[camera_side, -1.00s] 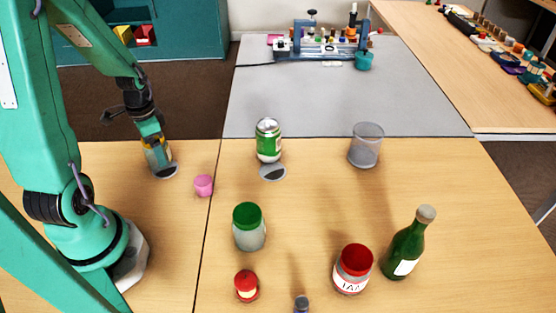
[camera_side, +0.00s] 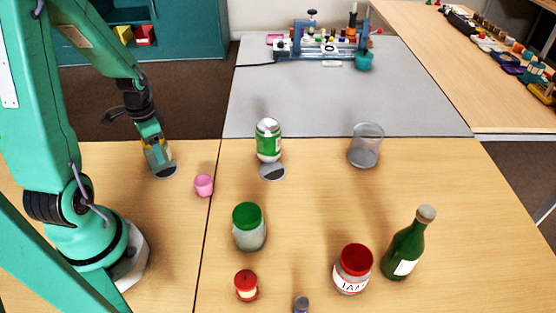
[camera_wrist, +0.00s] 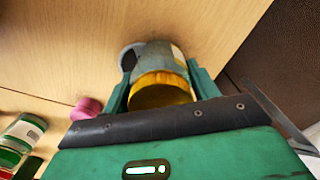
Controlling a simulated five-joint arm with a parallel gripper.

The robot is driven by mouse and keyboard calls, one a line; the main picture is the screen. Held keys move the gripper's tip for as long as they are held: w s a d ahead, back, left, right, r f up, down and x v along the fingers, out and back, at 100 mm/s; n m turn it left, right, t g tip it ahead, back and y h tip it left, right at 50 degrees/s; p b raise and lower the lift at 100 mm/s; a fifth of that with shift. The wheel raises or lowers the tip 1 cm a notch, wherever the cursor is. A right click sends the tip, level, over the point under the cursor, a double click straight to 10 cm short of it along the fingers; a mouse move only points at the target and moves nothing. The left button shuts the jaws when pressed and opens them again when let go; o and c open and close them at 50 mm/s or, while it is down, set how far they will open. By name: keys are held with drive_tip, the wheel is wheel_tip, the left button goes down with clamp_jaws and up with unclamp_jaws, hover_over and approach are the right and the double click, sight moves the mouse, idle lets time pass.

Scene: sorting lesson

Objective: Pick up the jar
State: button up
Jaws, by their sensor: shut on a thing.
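A jar with a yellow lid (camera_wrist: 160,90) and a greyish body is between my gripper's two fingers. In the side view my gripper (camera_side: 160,156) is low at the left of the table and largely hides this jar. In the wrist view my gripper (camera_wrist: 160,75) has a green finger against each side of it, shut on it. The jar's base is at or very near the table, beside or over a dark grey disc (camera_wrist: 126,58); I cannot tell which.
A pink cup (camera_side: 204,185) stands close to the right of my gripper. The grey mat's front is clear.

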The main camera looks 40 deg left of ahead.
drive_tip(key=shift+r, duration=0.15)
drive_tip(key=shift+r, duration=1.95)
drive_tip(key=w+d+r, duration=0.1)
drive_tip(key=d+r, duration=0.6)
drive_tip(key=d, duration=0.4)
drive_tip(key=shift+w+d, duration=0.25)
drive_tip(key=w+a+n, duration=0.1)
drive_tip(key=w+n, duration=0.1)
drive_tip(key=w, duration=2.9)
